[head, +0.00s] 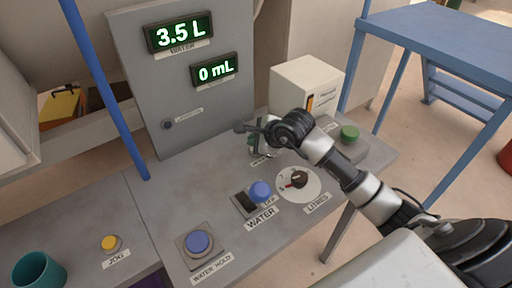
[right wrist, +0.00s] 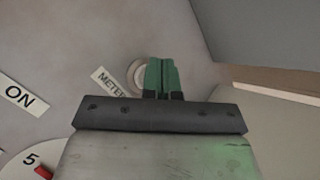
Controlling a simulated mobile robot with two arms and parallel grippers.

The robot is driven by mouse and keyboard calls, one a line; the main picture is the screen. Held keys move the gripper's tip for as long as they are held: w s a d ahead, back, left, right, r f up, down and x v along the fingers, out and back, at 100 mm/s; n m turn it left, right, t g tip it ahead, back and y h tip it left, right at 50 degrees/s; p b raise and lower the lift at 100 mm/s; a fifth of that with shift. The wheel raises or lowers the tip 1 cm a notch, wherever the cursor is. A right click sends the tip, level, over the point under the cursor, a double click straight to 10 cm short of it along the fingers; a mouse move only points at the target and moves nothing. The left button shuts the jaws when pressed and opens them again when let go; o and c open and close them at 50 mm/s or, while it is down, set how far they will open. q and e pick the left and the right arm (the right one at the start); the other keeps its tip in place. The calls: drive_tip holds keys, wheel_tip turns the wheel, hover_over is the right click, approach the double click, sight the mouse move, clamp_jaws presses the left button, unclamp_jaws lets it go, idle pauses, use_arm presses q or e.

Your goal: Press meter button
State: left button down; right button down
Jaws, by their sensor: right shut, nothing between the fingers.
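My right gripper (head: 261,149) is shut and empty, over the back part of the grey panel (head: 205,170). In the right wrist view, its green fingertips (right wrist: 162,74) lie close together in front of a pale round button (right wrist: 135,75). The METER label (right wrist: 109,82) is just left of this button. The fingers hide much of the button, and I cannot tell whether they touch it. In the head view the gripper hides the button. My left gripper is out of view.
Displays read 3.5 L (head: 180,34) and 0 mL (head: 216,70). Nearby are a white box (head: 300,82), a green button (head: 349,132), the LITRES dial (head: 310,182) and a blue WATER lever (head: 260,191). A blue WATER HOLD button (head: 199,242), yellow JOG button (head: 110,242) and teal cup (head: 40,270) stand left.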

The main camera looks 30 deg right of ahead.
drive_tip(key=shift+f+b, duration=0.3)
drive_tip(key=shift+f, duration=0.05)
drive_tip(key=shift+r, duration=0.15)
idle(0.4)
drive_tip(key=shift+r+p, duration=0.5)
drive_tip(key=shift+r, duration=0.25)
drive_tip(key=shift+r, duration=0.1)
drive_tip(key=shift+r+p, duration=1.45)
drive_tip(key=shift+r, duration=1)
drive_tip(key=shift+d+f, duration=0.1)
